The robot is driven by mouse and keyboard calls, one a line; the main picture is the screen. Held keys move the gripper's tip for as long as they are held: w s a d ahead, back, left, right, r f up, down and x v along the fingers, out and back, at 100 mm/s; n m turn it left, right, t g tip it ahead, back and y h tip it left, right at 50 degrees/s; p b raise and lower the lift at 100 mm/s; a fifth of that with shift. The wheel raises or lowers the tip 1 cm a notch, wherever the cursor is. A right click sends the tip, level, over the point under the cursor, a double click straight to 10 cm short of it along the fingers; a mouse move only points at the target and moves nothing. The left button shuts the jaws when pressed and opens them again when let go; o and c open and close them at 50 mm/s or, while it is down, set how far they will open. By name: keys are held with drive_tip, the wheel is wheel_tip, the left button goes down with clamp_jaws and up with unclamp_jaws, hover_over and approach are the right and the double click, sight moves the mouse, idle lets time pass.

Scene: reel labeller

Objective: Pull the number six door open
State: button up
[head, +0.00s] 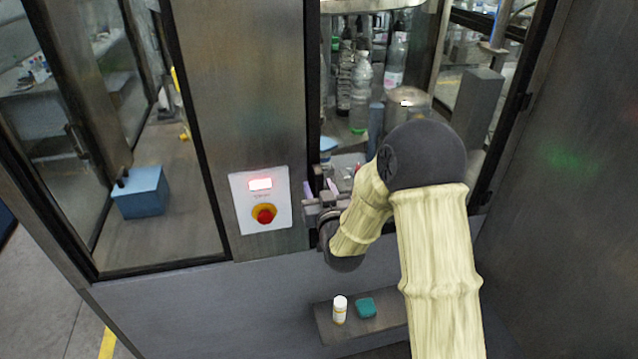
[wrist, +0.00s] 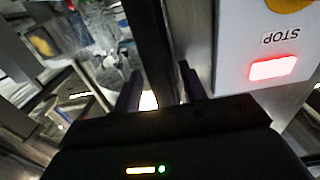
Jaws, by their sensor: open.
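A dark-framed glass door (head: 314,90) stands right of the steel post in the head view, partly hidden by my arm; no number six is readable on it. My gripper (head: 312,203) is at the door's left edge, low down, just right of the control panel. In the wrist view my gripper (wrist: 160,80) is open, its two fingers on either side of a dark upright frame strip (wrist: 150,35). I cannot tell whether the fingers touch anything. The door's handle is not clearly visible in either view.
A white control panel (head: 246,190) with a lit display and red stop button (head: 265,214) is close left of my gripper. Below, a ledge (head: 385,322) holds a white bottle (head: 340,309) and a teal block (head: 366,308). Bottles (head: 361,90) stand behind the glass.

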drive_tip(key=shift+w, duration=0.1)
clamp_jaws()
drive_tip(key=shift+f, duration=0.1)
idle(0.3)
